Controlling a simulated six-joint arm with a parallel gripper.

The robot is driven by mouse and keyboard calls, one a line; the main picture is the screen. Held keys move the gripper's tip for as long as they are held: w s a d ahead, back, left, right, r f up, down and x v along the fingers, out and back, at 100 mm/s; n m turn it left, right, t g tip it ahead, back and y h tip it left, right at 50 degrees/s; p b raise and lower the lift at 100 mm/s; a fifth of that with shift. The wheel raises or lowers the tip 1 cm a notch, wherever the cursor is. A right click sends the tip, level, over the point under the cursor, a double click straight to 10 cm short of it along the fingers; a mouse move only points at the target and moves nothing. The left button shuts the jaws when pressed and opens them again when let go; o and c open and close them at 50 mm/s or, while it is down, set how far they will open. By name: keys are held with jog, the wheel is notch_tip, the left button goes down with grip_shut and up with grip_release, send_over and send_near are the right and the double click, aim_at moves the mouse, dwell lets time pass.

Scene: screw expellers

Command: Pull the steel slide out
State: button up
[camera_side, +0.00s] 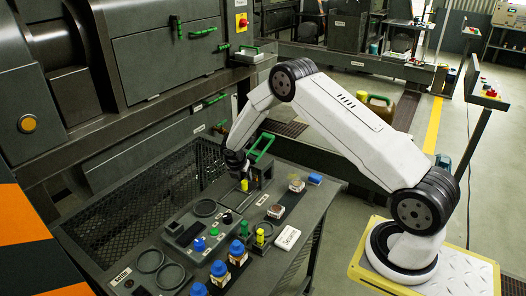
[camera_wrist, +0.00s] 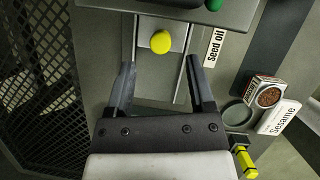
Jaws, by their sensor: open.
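In the side view my gripper (camera_side: 238,168) is low over the back of the bench, close above the yellow knob (camera_side: 244,185). The slide itself is too small to make out there.
A green handle (camera_side: 262,147) rises right behind my gripper. Several blue-capped containers (camera_side: 219,268) line the bench front. Black mesh (camera_wrist: 35,90) borders the left.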

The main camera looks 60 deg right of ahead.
aim_at(244, 182)
jog(key=shift+x, duration=2.8)
grip_shut()
